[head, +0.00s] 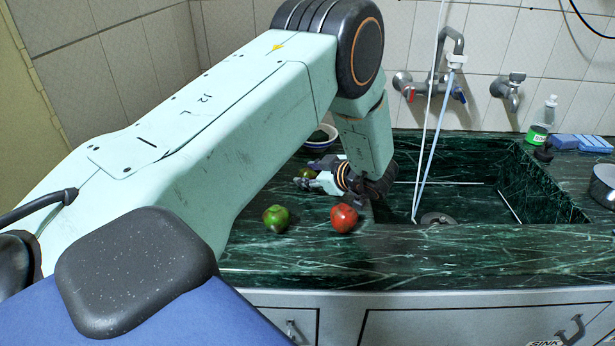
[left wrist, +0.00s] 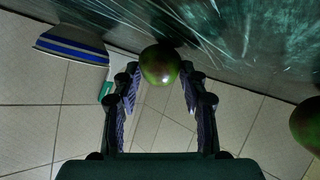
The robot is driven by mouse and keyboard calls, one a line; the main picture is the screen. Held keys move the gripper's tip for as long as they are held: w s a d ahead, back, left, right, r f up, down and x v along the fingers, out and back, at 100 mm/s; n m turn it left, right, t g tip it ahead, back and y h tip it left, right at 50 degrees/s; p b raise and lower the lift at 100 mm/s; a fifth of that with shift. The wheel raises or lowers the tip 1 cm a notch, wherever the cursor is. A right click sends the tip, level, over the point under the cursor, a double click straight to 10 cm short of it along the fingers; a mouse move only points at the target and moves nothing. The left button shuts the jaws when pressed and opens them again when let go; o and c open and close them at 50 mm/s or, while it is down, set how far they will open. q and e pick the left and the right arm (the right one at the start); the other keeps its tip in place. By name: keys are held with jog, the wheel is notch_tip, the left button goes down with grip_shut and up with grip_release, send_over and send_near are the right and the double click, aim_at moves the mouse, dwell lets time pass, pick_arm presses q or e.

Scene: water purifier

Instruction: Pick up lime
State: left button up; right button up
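The lime (left wrist: 160,65) is a small round green fruit with a brownish tint. In the left wrist view it sits between the fingertips of my left gripper (left wrist: 160,82), with narrow gaps beside it. In the head view the lime (head: 307,173) is small and partly hidden by the fingers, on the dark green marble counter (head: 300,252). My left gripper (head: 318,176) reaches toward the left, low over the counter, its fingers open around the fruit. I cannot tell whether they touch it. My right gripper is not in view.
A larger green fruit (head: 277,218) and a red fruit (head: 344,218) lie in front of the gripper. A bowl (head: 322,136) stands behind it, also seen in the left wrist view (left wrist: 72,44). The sink basin (head: 465,207) is to the right, with taps above.

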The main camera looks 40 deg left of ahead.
aim_at(309, 174)
pick_arm(q)
jog(key=shift+s+a, duration=0.1)
jog(key=shift+s, duration=0.05)
jog(key=c, duration=0.6)
jog(key=shift+r, duration=0.15)
jog(key=shift+r, duration=0.3)
notch_tip(309, 174, up, 9)
jog(key=shift+r+p, duration=0.1)
jog(key=shift+p, duration=0.8)
